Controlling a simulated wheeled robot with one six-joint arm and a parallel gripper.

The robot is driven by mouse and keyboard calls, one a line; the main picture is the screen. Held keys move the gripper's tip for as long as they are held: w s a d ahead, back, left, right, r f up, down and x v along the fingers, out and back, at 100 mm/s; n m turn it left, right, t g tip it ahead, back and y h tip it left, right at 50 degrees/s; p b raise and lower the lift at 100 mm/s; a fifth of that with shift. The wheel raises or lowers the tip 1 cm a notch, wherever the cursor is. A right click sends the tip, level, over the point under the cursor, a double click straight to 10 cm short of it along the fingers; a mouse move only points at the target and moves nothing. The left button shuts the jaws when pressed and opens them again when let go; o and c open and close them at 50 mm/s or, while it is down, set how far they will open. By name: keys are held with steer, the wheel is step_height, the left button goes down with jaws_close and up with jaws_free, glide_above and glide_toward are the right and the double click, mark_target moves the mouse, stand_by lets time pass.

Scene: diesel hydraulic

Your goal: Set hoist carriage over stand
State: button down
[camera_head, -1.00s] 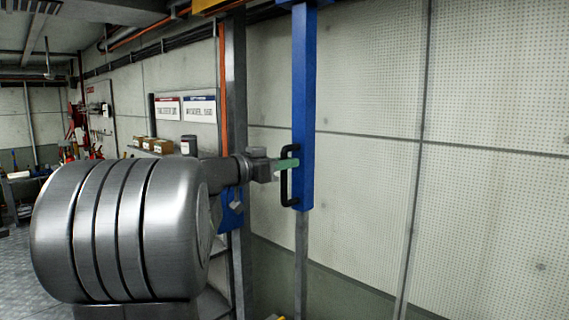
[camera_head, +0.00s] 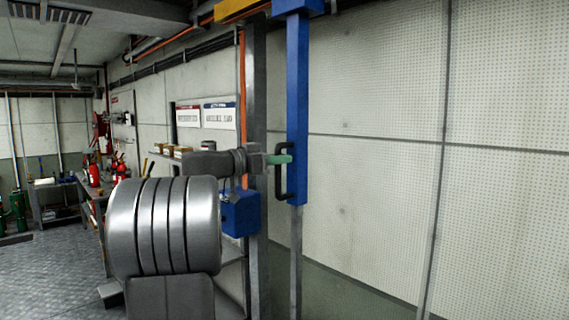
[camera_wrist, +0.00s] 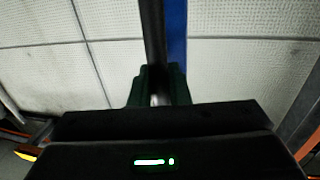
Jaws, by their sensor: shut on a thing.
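The blue upright post (camera_head: 298,100), which looks like part of the hoist carriage, hangs from above with a black handle (camera_head: 283,172) on its left side. My gripper (camera_head: 281,160) has green fingers and is shut on this handle. In the wrist view, the dark handle (camera_wrist: 152,40) runs between the fingers (camera_wrist: 157,90), with the blue post (camera_wrist: 176,45) just behind it. A blue box (camera_head: 240,213) hangs beside a grey column, partly behind my arm. I cannot pick out the stand.
A grey column (camera_head: 256,110) stands just left of the post. A perforated wall (camera_head: 375,130) lies behind and to the right. A workbench (camera_head: 58,183) with red items is at the far left. Open metal floor (camera_head: 50,265) lies at the lower left.

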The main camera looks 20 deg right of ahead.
steer(key=shift+w+a+r, duration=0.1)
steer(key=shift+r, duration=0.05)
steer(key=c, duration=1.6)
jaws_free()
steer(key=shift+o, duration=1)
steer(key=shift+w+a, duration=0.1)
steer(key=shift+w, duration=0.1)
steer(key=shift+s, duration=0.1)
steer(key=s+a+b, duration=0.2)
steer(key=a+b, duration=0.1)
steer(key=a, duration=1)
steer(key=shift+s+a+b, duration=0.25)
steer(key=shift+s+b, duration=0.05)
steer(key=shift+s, duration=0.05)
steer(key=shift+d, duration=0.15)
